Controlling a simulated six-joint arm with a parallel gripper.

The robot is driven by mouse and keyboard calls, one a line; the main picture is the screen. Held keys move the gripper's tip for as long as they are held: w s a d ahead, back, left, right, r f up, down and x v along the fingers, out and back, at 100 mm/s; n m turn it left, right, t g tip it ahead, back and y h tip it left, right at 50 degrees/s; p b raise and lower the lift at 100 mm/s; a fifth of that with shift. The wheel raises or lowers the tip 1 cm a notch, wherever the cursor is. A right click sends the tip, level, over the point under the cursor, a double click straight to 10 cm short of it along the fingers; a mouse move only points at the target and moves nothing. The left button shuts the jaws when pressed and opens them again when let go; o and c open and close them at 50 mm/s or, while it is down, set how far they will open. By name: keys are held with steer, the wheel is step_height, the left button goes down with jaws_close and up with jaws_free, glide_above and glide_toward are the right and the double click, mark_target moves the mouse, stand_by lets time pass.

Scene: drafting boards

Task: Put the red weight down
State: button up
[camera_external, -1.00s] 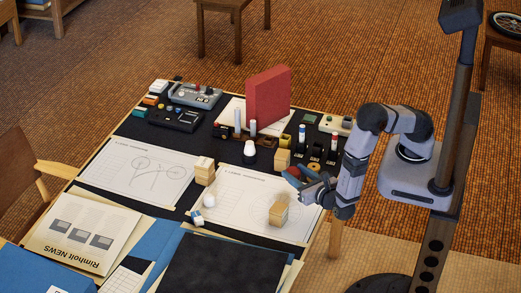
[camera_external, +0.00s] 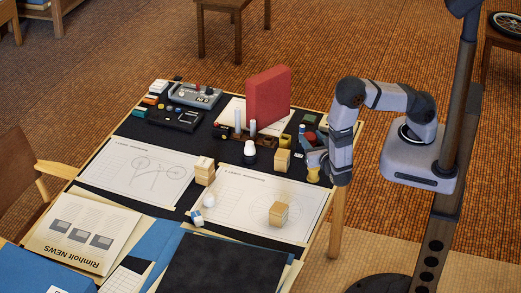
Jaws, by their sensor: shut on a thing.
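My gripper (camera_external: 313,150) is at the right edge of the drafting board (camera_external: 222,150), above the back right part. It is shut on the red weight. The weight is small and largely hidden by the fingers and wrist, so I cannot tell whether it touches the board. A yellow piece (camera_external: 313,174) stands just below the gripper near the right edge.
Wooden blocks stand on the board at left (camera_external: 204,171), right (camera_external: 282,160) and front (camera_external: 278,214). The right sheet (camera_external: 238,208) has bare room.

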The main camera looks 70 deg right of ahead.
step_height(320, 180, up, 7)
steer(key=w+a+f+n+t+y+b, duration=0.25)
steer(key=w+a+b, duration=0.25)
steer(key=a, duration=0.4)
steer(key=n+t+y+b, duration=0.3)
steer(key=n+y+b, duration=0.15)
steer(key=b, duration=0.65)
glide_above(247, 229)
steer(key=shift+y, duration=0.4)
steer(key=shift+f, duration=6.3)
steer(key=shift+f, duration=0.1)
steer(key=shift+f, duration=0.35)
steer(key=shift+c, duration=0.2)
steer(key=shift+f+b, duration=0.2)
steer(key=shift+b, duration=0.15)
